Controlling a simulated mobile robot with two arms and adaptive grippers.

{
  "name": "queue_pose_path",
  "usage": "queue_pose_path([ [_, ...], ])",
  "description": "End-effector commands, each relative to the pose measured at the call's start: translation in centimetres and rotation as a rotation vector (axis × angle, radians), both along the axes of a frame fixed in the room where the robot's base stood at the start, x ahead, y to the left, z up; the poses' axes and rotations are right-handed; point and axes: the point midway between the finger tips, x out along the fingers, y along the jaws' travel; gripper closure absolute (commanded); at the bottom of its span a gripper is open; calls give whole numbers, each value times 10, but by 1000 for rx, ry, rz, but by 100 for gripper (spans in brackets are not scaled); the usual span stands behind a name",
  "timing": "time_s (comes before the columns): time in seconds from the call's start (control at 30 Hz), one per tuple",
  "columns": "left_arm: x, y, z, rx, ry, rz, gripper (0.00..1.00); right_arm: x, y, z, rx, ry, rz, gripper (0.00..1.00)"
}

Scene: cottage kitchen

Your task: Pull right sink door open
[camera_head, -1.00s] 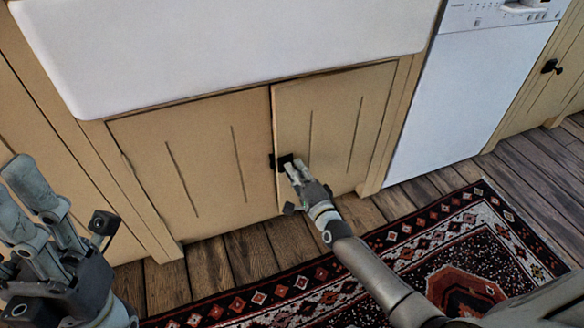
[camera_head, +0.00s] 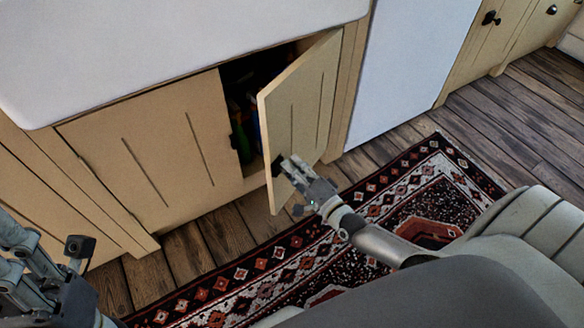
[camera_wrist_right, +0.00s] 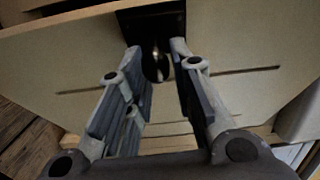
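The right sink door (camera_head: 303,107) is a cream panel in the head view. It stands partly open, swung out from its right-side hinge, with a dark gap on its left. My right gripper (camera_head: 283,167) is at the door's free edge. The left sink door (camera_head: 140,150) is shut. My left gripper (camera_head: 22,240) is at the lower left edge, partly cut off, its fingers apart and empty.
The white sink (camera_head: 170,45) overhangs the doors. Dark contents, one a green item (camera_head: 242,148), show inside the cabinet. A white dishwasher (camera_head: 405,65) stands to the right. A patterned rug (camera_head: 250,268) lies on the wooden floor (camera_head: 225,237) in front.

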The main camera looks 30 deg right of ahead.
Motion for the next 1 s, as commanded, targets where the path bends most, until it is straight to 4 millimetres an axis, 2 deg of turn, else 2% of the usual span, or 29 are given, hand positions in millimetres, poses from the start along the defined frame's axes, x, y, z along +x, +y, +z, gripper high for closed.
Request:
queue_pose_path([
  [0.1,0,0,0,0,1,0,60,0,1,0,1,0,2,62],
  [0.37,0,0,1,-1,-2,0,60,0,2,0,1,0,4,62],
  [0.53,0,1,1,-2,-3,1,60,-10,1,-1,1,2,5,62],
  [1.0,0,0,1,0,-1,0,60,-95,-12,-1,0,5,4,62],
])
